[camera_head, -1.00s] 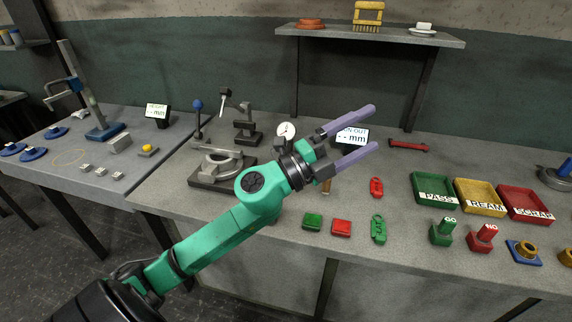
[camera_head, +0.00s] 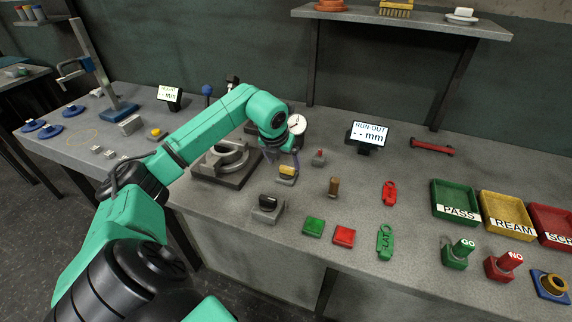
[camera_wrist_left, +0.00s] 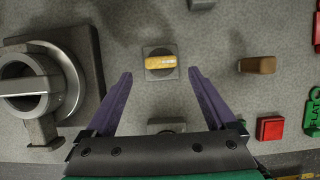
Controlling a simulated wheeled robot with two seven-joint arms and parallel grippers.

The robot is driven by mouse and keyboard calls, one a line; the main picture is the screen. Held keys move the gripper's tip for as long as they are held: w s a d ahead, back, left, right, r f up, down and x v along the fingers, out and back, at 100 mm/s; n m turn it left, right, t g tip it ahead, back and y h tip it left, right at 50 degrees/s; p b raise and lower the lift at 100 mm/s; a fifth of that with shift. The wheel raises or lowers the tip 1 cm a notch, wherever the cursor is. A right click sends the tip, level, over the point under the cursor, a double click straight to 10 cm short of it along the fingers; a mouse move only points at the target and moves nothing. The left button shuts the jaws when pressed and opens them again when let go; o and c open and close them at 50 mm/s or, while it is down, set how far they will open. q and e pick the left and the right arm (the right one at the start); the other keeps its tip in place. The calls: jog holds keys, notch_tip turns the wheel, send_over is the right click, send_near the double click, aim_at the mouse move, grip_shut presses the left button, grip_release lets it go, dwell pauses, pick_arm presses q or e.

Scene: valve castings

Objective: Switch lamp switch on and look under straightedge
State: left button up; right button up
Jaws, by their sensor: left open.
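A yellow-topped rotary switch (camera_head: 287,172) on a small grey base stands on the bench. It also shows in the left wrist view (camera_wrist_left: 160,62). A black-knobbed switch (camera_head: 267,205) stands nearer the front edge, partly hidden by the gripper in the wrist view (camera_wrist_left: 166,126). I cannot tell which one is the lamp switch. My left gripper (camera_wrist_left: 160,73) points down, open and empty, its purple fingers either side of the yellow knob in the wrist view, not visibly touching it. A red bar (camera_head: 432,147) lies at the back; I cannot tell whether it is the straightedge. My right gripper is out of view.
A ring-shaped casting (camera_head: 228,160) sits left of the gripper. A brown peg (camera_head: 335,187), green button (camera_head: 313,227) and red button (camera_head: 344,236) stand to the right. A RUN-OUT display (camera_head: 367,135) is behind. Green (camera_head: 452,219), yellow and red trays are far right.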

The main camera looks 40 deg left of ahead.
aim_at(286, 169)
pick_arm(q)
jog(key=x, duration=0.4)
jog(key=shift+d+f, duration=0.1)
jog(key=shift+f, duration=0.05)
jog(key=c, duration=1.4)
